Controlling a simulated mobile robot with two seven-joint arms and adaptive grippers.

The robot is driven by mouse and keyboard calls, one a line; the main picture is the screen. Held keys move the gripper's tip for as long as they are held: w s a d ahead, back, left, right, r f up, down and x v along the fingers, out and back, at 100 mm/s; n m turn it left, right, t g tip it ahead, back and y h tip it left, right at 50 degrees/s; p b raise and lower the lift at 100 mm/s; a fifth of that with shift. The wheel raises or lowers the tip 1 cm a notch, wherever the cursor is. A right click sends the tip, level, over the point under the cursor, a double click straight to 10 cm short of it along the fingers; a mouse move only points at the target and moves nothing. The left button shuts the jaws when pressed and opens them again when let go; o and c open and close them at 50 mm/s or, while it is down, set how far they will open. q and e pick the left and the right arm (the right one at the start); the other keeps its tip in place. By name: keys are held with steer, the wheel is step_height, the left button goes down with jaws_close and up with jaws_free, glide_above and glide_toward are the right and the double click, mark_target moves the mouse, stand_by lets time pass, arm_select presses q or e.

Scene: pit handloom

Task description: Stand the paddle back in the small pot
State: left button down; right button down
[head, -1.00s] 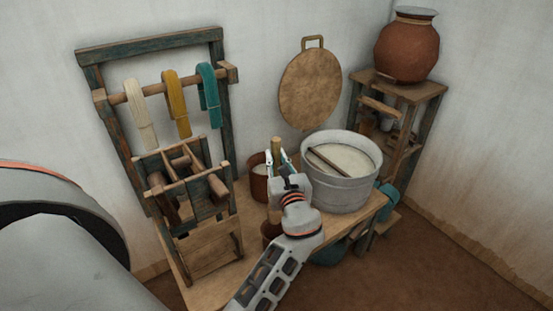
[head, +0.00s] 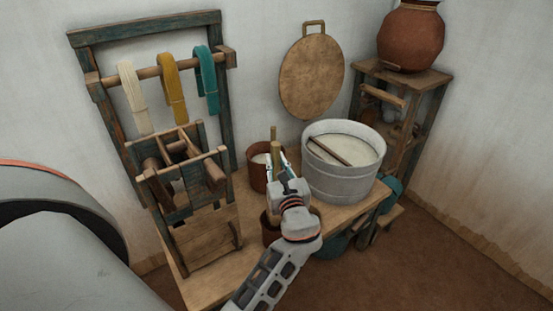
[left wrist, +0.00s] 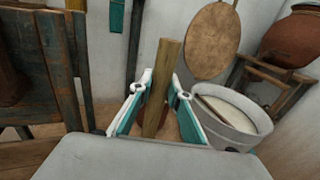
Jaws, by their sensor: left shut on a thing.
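The wooden paddle (head: 276,152) is upright in my left gripper (head: 281,168), its top end above the fingers. In the left wrist view the paddle (left wrist: 165,75) stands between the two white and teal fingers (left wrist: 155,105), tilted slightly. One red-brown pot (head: 257,174) with pale contents stands on the bench just behind the gripper. A second, darker red-brown pot (head: 268,230) is below the gripper, mostly hidden by my arm. The paddle's lower end is hidden, so I cannot tell whether it is in a pot. My right gripper is out of view.
A grey metal tub (head: 340,184) of pale liquid, with a stick (head: 328,150) across it, stands close right. A wooden frame (head: 205,235) stands left on the bench (head: 222,283). Yarn hanks (head: 172,88) hang behind. A shelf (head: 415,78) bears a clay jar (head: 408,38).

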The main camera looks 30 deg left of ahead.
mark_target(276, 171)
arm_select(q)
steer(key=shift+f+b, duration=0.3)
steer(key=shift+f, duration=0.45)
steer(key=shift+f+b, duration=0.5)
steer(key=shift+f, duration=0.45)
steer(key=shift+f+b, duration=0.55)
steer(key=shift+f, duration=0.3)
steer(key=shift+f+b, duration=0.5)
steer(key=shift+f, duration=0.45)
steer(key=shift+f+b, duration=0.45)
steer(key=shift+f, duration=0.65)
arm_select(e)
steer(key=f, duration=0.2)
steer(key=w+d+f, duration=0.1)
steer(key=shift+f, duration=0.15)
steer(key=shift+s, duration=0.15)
